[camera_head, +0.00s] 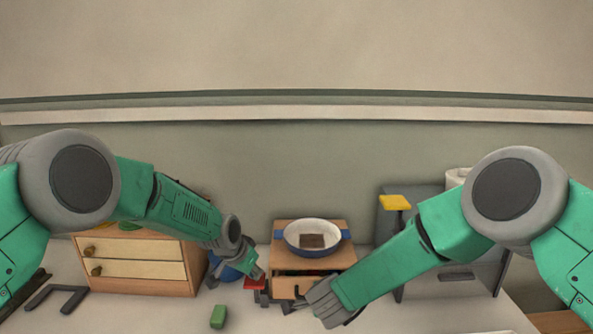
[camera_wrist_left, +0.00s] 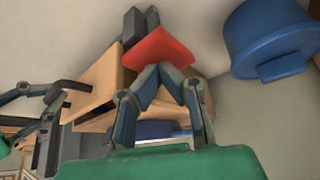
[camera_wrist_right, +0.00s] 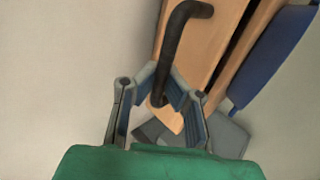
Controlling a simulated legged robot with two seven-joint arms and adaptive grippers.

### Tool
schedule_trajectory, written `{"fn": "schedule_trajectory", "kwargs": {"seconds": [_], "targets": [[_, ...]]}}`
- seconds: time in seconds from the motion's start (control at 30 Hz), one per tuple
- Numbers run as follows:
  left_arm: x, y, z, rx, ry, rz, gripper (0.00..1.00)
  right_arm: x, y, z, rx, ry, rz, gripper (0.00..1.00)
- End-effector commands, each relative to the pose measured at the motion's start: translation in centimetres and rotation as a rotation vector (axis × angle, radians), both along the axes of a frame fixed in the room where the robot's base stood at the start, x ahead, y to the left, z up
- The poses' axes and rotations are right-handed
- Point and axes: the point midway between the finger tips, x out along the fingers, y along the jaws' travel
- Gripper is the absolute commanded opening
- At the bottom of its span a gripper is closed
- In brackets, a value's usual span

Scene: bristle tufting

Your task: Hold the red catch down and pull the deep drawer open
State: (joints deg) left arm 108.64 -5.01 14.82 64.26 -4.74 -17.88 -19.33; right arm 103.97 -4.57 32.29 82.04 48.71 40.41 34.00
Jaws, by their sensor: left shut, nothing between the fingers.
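The red catch (camera_head: 255,284) is a small flat plate at the left front of a low wooden drawer unit (camera_head: 340,258). My left gripper (camera_head: 262,275) is shut and empty. In the left wrist view its tips (camera_wrist_left: 162,70) meet at the near edge of the red plate (camera_wrist_left: 160,46); firm contact is hard to judge. The drawer front (camera_head: 283,287) is wood with a dark bar handle, seen in the right wrist view (camera_wrist_right: 177,45). My right gripper (camera_head: 292,306) is in front of it. Its fingers (camera_wrist_right: 164,75) stand apart, either side of the bar's lower end.
A white and blue dish (camera_head: 312,238) with a brown block inside stands on the unit. A blue pot (camera_wrist_left: 270,40) stands left of the catch. A green block (camera_head: 218,316) lies front left. A two-drawer chest (camera_head: 140,265) is at left, a grey cabinet (camera_head: 455,277) at right.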

Motion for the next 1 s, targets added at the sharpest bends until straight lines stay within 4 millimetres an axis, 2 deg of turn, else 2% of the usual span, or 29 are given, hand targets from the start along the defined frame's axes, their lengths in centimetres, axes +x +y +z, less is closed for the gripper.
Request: {"fn": "schedule_trajectory", "kwargs": {"seconds": [0.5,0.87,0.9,0.97,1.0], "targets": [[0.0,0.0,-0.1,0.001,0.001,0.0,0.0,-2.0,0.0,0.1,-0.001,-0.002,0.001,0.0],[0.0,0.0,0.0,0.001,0.001,0.0,0.0,-2.3,0.0,0.2,0.001,-0.003,0.001,0.0],[0.0,0.0,0.0,0.001,0.001,0.0,0.0,-2.3,0.0,0.2,0.001,-0.003,0.001,0.05],[0.0,0.0,0.0,0.001,0.001,0.0,0.0,-2.3,0.1,0.2,0.001,-0.003,0.001,0.26],[0.0,0.0,0.0,0.001,0.001,0.0,0.0,-2.3,0.0,0.2,0.001,-0.003,0.001,0.4]]}}
